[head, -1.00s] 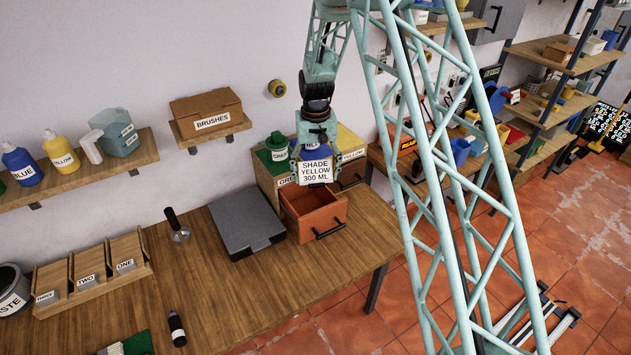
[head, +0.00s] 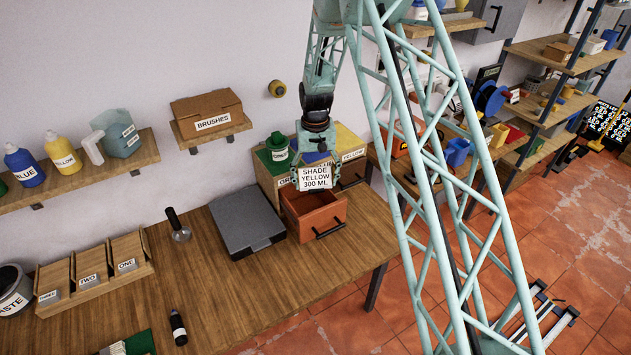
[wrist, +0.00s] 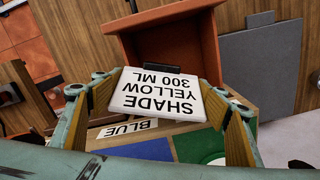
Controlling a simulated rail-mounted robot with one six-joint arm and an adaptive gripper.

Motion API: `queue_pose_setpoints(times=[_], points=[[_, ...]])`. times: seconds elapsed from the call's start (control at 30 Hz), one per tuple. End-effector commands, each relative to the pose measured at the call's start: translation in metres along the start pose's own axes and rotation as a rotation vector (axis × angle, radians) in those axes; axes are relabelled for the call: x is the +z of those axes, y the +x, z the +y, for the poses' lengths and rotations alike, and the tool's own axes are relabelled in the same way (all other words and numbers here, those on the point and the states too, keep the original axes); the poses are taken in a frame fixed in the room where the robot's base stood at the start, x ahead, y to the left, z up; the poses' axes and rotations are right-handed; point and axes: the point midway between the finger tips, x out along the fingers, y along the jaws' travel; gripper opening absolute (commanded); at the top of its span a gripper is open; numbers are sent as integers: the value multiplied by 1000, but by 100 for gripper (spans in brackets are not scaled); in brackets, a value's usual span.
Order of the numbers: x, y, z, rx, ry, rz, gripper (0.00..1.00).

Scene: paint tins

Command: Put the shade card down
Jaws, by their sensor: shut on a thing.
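The shade card (head: 315,178) is white and reads "SHADE YELLOW 300 ML". My gripper (head: 313,182) is shut on it and holds it in the air by its sides, above the back of an open orange-red drawer (head: 318,216). In the wrist view the card (wrist: 160,94) shows between the two fingers, with the drawer (wrist: 185,50) beyond it. The drawer looks empty where I can see into it. The card covers part of the drawer unit behind it.
A dark grey flat case (head: 247,218) lies on the bench left of the drawer. Slots marked ONE, TWO and THREE (head: 92,272) are at the left.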

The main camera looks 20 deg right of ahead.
Motion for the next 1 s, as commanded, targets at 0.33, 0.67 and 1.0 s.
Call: queue_pose_setpoints(times=[0.33,0.67,1.0], points=[[0,7,0,0,0,0,56],[0,12,0,0,0,0,56],[0,12,0,0,0,0,81]])
